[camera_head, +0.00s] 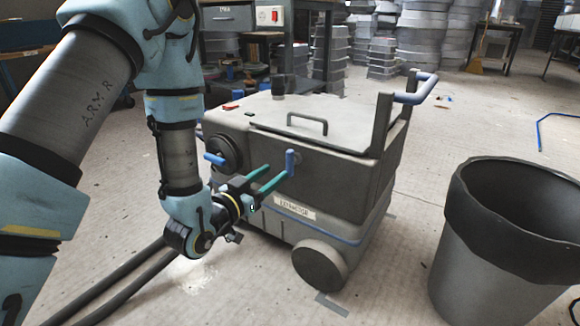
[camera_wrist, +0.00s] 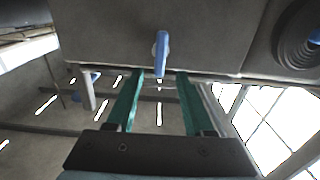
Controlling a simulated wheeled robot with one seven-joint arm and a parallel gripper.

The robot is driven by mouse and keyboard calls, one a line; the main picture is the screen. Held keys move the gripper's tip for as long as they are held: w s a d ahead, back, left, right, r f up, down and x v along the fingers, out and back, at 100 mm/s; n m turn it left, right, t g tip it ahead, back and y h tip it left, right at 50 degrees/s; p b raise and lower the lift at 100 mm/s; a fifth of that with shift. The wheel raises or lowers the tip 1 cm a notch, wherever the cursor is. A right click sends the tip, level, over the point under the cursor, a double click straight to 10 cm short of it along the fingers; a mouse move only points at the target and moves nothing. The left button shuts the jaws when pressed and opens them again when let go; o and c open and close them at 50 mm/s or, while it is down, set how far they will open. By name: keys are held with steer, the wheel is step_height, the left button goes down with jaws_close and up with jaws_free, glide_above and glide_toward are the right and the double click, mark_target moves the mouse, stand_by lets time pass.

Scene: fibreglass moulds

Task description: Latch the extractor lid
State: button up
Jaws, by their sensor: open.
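The extractor (camera_head: 330,190) is a grey wheeled box with a label on its front. Its flat lid (camera_head: 345,130) with a dark handle lies down on top. A blue latch lever (camera_head: 290,162) stands roughly upright on the front, just below the lid edge. My gripper (camera_head: 276,172) is open and empty, its two teal fingers pointing at the front by the latch. In the wrist view, the latch lever (camera_wrist: 161,52) lies just beyond the fingertips of my gripper (camera_wrist: 160,74), between their lines. I cannot tell whether a finger touches it.
A round black port (camera_head: 224,152) with a blue handle (camera_head: 214,159) is left of the latch; it also shows in the wrist view (camera_wrist: 303,40). Dark hoses (camera_head: 115,285) run along the floor at lower left.

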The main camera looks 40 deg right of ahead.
mark_target(288, 163)
steer(key=b+x, duration=0.2)
steer(key=x, duration=0.6)
steer(key=shift+w+d, duration=0.1)
steer(key=shift+d, duration=0.05)
jaws_close()
